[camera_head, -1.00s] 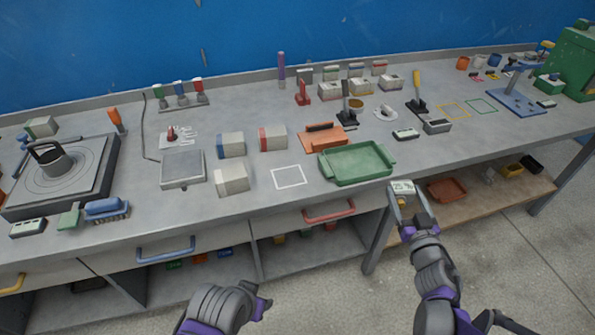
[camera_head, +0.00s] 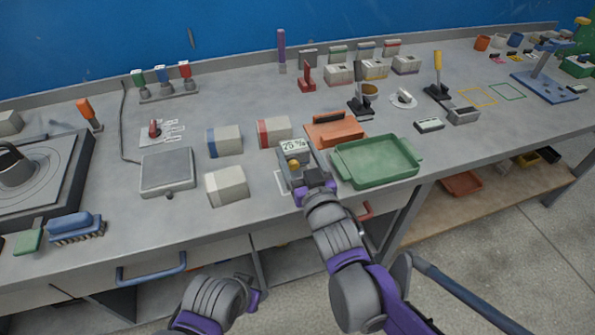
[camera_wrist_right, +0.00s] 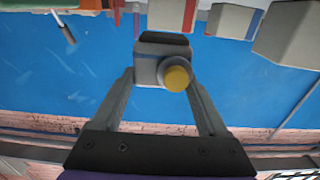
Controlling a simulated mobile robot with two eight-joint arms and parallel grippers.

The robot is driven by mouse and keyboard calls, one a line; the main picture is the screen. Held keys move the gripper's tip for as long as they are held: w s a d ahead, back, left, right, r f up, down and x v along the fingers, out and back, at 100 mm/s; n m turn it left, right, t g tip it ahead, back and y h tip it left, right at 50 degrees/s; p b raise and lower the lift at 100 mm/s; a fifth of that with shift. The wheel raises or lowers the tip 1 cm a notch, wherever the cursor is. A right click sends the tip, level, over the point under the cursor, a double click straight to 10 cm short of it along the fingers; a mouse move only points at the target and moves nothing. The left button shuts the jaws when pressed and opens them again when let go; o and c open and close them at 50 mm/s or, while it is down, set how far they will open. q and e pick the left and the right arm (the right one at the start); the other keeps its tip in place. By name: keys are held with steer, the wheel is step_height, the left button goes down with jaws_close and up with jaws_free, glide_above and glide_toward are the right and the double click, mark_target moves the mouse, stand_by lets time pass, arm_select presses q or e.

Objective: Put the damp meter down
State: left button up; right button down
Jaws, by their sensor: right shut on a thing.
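The damp meter (camera_head: 293,148) is a small grey instrument with a pale display and a yellow knob. My right gripper (camera_head: 297,168) is shut on it, over the white outlined square (camera_head: 279,184) on the bench, left of the green tray. The meter and gripper cover most of that outline. I cannot tell whether the meter touches the bench. In the right wrist view the meter (camera_wrist_right: 150,68) sits between the two fingers, its yellow knob facing the camera. My left gripper (camera_head: 252,296) is low, in front of the bench; its finger opening is unclear.
The green tray (camera_head: 345,172) stands close to the right of the meter, with an orange tray (camera_head: 335,131) behind. Pale blocks (camera_head: 226,187) with coloured ends stand to the left and behind. A square grey plate (camera_head: 167,184) lies farther left.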

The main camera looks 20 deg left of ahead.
steer(key=shift+w+f+b, duration=0.1)
steer(key=shift+f+b, duration=0.5)
steer(key=shift+f, duration=1.7)
steer(key=shift+f, duration=0.1)
jaws_free()
steer(key=shift+r, duration=0.2)
steer(key=v, duration=1.2)
